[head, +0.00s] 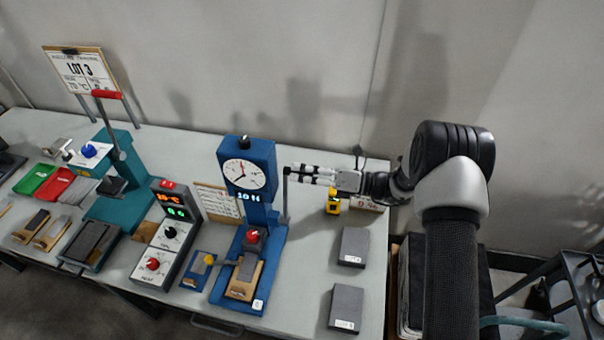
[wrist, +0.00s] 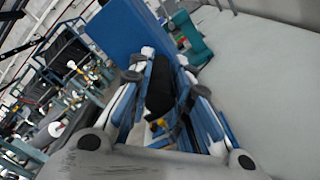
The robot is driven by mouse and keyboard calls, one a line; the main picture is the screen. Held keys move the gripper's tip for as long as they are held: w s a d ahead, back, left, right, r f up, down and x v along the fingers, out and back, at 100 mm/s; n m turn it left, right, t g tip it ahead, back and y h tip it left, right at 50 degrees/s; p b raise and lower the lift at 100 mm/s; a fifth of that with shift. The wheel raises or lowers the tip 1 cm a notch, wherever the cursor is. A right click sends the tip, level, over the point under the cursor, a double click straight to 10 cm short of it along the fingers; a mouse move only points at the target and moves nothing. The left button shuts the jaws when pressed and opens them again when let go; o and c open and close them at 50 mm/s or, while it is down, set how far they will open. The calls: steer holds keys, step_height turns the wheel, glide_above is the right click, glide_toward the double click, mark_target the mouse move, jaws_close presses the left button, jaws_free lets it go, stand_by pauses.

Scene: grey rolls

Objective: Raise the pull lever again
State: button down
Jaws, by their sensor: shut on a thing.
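The blue tester (head: 253,157) with a round white dial stands in the middle of the bench. A thin dark pull lever (head: 286,200) stands nearly upright at its right side. My gripper (head: 292,173) reaches in from the right, level with the dial's lower part, and its fingers are shut at the lever's upper end. In the wrist view, the lever's black grip (wrist: 160,88) lies between the two fingers of my gripper (wrist: 160,105), with the blue tester (wrist: 112,30) behind. The fingers hide part of the lever's top in the head view.
A teal press (head: 122,205) with a red-handled lever stands at the left. A control box (head: 166,240) with lit displays stands between. A yellow item (head: 333,203) sits below my wrist. Two grey blocks (head: 354,246) (head: 346,307) lie at the right, with free bench around them.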

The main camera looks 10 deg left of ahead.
steer(key=shift+w+d+r, duration=0.1)
steer(key=shift+w, duration=0.35)
steer(key=c, duration=1.7)
jaws_free()
steer(key=shift+o, duration=1.1)
steer(key=shift+d, duration=0.25)
steer(key=shift+o, duration=0.2)
steer(key=shift+s+d+f, duration=0.1)
steer(key=shift+d+f, duration=0.15)
steer(key=shift+d, duration=0.35)
steer(key=s+d, duration=0.1)
steer(key=d, duration=0.9)
steer(key=shift+s+r, duration=0.15)
steer(key=shift+d, duration=0.1)
